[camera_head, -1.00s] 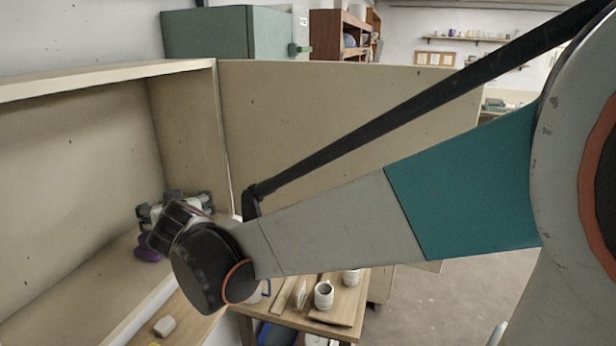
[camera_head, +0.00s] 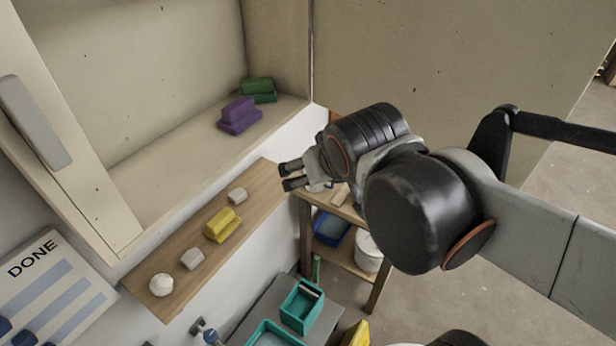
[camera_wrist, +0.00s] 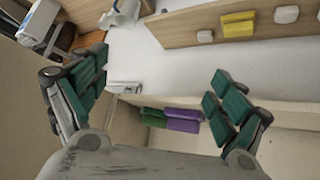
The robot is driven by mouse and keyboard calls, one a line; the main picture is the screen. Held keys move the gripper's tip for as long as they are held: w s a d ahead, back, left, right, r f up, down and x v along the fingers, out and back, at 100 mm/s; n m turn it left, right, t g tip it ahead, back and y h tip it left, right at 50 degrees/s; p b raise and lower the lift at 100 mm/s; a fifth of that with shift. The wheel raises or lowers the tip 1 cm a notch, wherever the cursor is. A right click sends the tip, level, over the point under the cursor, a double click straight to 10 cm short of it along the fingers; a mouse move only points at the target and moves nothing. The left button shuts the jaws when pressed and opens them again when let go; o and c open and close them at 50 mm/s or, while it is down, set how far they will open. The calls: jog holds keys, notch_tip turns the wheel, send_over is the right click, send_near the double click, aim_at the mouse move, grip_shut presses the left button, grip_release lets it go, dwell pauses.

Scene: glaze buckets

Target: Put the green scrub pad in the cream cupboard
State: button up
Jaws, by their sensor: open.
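The green scrub pad (camera_head: 258,91) lies on the floor of the cream cupboard (camera_head: 165,180), near its right wall. It also shows in the wrist view (camera_wrist: 153,117). A purple scrub pad (camera_head: 239,115) sits close in front of it, to its left; it also shows in the wrist view (camera_wrist: 184,121). My gripper (camera_head: 287,176) is outside the cupboard, in front and to the right of both pads. Its fingers are apart with nothing between them, as the wrist view (camera_wrist: 155,95) shows.
The cupboard door (camera_head: 440,70) stands open on the right. Below the cupboard, a wooden shelf (camera_head: 265,185) holds a yellow pad (camera_head: 222,225) and several pale lumps. A small wooden table (camera_head: 345,212) and teal trays (camera_head: 301,305) stand lower. The cupboard floor left of the pads is clear.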

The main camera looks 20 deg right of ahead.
jog(key=s+a+f+g+y, duration=0.1)
jog(key=s+f, duration=0.1)
jog(key=s, duration=0.3)
jog(key=shift+s+a+f+n, duration=0.15)
jog(key=shift+a+f+n, duration=0.1)
jog(key=shift+n, duration=0.15)
